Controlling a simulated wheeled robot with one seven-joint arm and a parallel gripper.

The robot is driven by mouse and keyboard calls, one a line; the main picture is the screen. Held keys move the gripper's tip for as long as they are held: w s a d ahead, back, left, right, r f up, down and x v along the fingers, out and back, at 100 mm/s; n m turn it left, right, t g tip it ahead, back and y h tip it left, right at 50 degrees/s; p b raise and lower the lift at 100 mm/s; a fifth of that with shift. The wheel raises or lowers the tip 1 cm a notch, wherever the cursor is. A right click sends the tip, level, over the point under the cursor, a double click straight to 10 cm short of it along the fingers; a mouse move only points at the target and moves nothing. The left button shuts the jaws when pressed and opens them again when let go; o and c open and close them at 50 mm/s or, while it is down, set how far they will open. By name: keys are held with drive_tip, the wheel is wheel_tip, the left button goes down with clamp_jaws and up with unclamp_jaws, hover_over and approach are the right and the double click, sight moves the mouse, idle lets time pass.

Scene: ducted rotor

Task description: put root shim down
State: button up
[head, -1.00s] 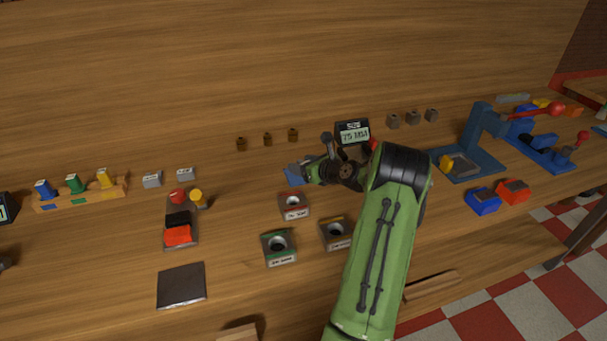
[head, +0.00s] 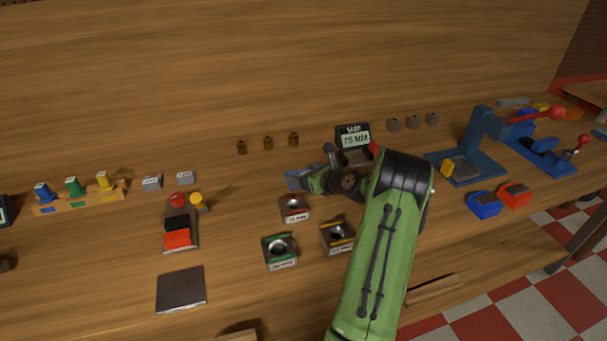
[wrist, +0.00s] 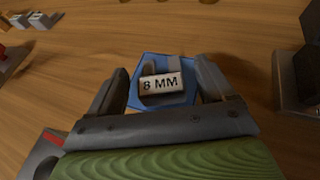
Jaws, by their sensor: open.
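A small block labelled "8 MM" (wrist: 161,84), which I take to be the root shim, sits on or against a blue hexagonal piece (wrist: 190,98) in the wrist view. Two grey upright parts show just behind the label; I cannot tell what they belong to. My gripper (wrist: 163,85) is open, with one finger on each side of the block and visible gaps beside it. In the head view my gripper (head: 298,179) is low over the middle of the bench, and a bit of blue shows at its tip. The arm hides most of the block there.
Red (head: 294,205), green (head: 279,250) and yellow-marked (head: 337,236) sockets stand in front of my gripper. A "75 MM" display (head: 354,137) stands behind my arm. Two grey labelled blocks (head: 152,183) lie left. A blue press (head: 480,145) is right.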

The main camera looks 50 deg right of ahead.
drive_tip(key=p+v, duration=0.1)
drive_tip(key=v, duration=1)
drive_tip(key=shift+s+r+p, duration=0.1)
drive_tip(key=shift+p, duration=0.2)
drive_tip(key=w+a+r+n, duration=0.1)
drive_tip(key=a+n, duration=0.1)
drive_tip(key=w+a+r+n+g+y, duration=0.1)
drive_tip(key=a+n, duration=0.1)
drive_tip(key=a, duration=0.1)
drive_tip(key=w+a+r+n+y, duration=0.1)
drive_tip(key=w+a+n, duration=0.1)
drive_tip(key=a, duration=0.1)
drive_tip(key=shift+a+n+g, duration=0.2)
drive_tip(key=shift+n+g, duration=0.2)
drive_tip(key=s+a+r+n+g, duration=0.1)
drive_tip(key=a+r+n+g, duration=0.15)
drive_tip(key=a+n, duration=0.55)
drive_tip(key=s+a+r+n+g, duration=0.1)
drive_tip(key=a+r+n+g, duration=0.15)
drive_tip(key=a+n, duration=0.6)
drive_tip(key=s+a+r+n, duration=0.1)
drive_tip(key=s+a+n, duration=0.5)
drive_tip(key=s, duration=0.3)
drive_tip(key=s+a+r+n+g, duration=0.1)
drive_tip(key=s+a+r+n, duration=0.1)
drive_tip(key=s+a+n, duration=0.4)
drive_tip(key=s+n, duration=0.2)
drive_tip(key=s, duration=0.1)
drive_tip(key=shift+a+h, duration=0.2)
drive_tip(key=shift+h, duration=0.1)
